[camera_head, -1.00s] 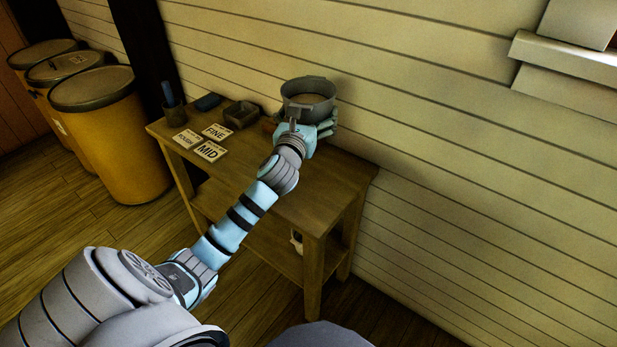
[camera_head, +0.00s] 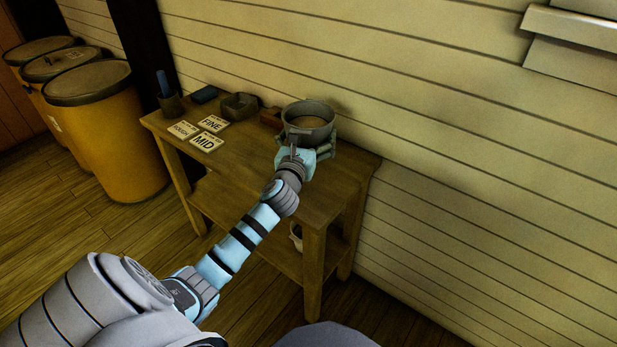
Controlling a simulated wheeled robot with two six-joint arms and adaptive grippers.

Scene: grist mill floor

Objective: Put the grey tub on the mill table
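The grey tub (camera_head: 308,116) is round and upright, with brownish contents inside. It is at or just above the back right part of the wooden mill table (camera_head: 335,183); I cannot tell whether it touches the top. My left gripper (camera_head: 308,152) is at the tub's near side, with fingers around its lower part and a grip at its near rim. It appears shut on the tub, though the far fingers are hidden. My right gripper is not in view.
Cards reading FINE (camera_head: 213,122), MID (camera_head: 207,141) and a third card (camera_head: 182,130) lie on the table's left. Yellow barrels (camera_head: 115,145) stand left. The table's right end is clear.

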